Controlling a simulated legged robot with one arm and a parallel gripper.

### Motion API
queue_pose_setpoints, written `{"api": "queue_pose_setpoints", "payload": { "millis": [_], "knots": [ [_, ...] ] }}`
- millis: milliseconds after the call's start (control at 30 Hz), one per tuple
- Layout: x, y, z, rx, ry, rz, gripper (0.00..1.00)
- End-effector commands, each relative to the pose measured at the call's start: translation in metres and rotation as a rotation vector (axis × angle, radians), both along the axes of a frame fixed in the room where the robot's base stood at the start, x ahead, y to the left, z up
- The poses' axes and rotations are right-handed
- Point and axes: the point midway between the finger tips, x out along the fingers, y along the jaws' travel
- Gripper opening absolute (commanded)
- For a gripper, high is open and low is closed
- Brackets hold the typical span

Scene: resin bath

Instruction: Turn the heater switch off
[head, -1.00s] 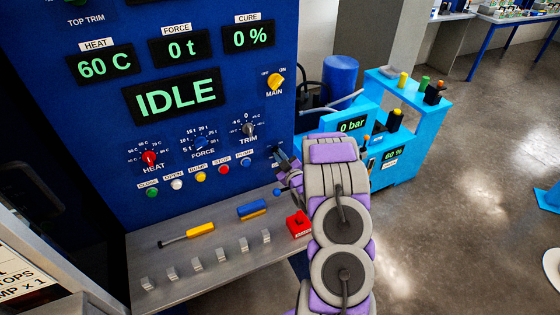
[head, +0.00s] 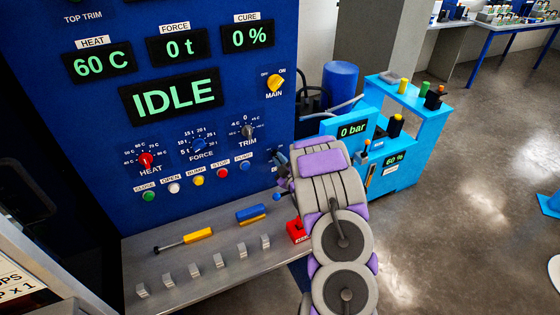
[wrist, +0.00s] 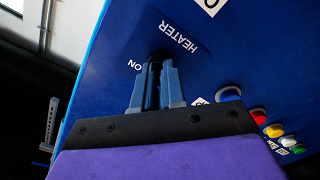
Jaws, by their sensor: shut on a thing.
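The heater switch (wrist: 157,58) is on the blue panel face beside the white HEATER label (wrist: 179,38), with an ON label (wrist: 134,65) just left of it. Only a dark bit of the switch shows; my fingers hide the rest, so its position cannot be read. My gripper (wrist: 155,72) has its two blue-grey fingers around the switch, shut on it. In the head view my gripper (head: 276,160) is at the right edge of the blue panel, partly hidden by my arm, and the switch cannot be made out.
The blue control panel (head: 110,110) reads IDLE and 60 C. A grey shelf (head: 200,275) below holds a yellow-handled tool (head: 197,236), a blue-and-yellow block (head: 250,213) and a red box (head: 296,232). A light-blue cart (head: 405,175) stands right of my arm; open floor lies beyond.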

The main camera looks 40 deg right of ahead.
Motion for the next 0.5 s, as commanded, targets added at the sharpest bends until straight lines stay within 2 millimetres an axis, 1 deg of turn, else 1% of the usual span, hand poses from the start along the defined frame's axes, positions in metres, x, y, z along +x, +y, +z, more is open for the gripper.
{"api": "queue_pose_setpoints", "payload": {
  "millis": [33, 67, 300, 500],
  "knots": [
    [-0.0013, 0.0005, -0.0040, 0.003, 0.009, -0.001, 0.00],
    [-0.0013, 0.0005, -0.0040, 0.003, 0.009, -0.001, 0.13],
    [-0.0011, 0.0007, -0.0018, 0.002, 0.004, 0.000, 0.36],
    [-0.0010, 0.0012, -0.0008, 0.001, 0.003, 0.000, 0.36]
  ]
}}
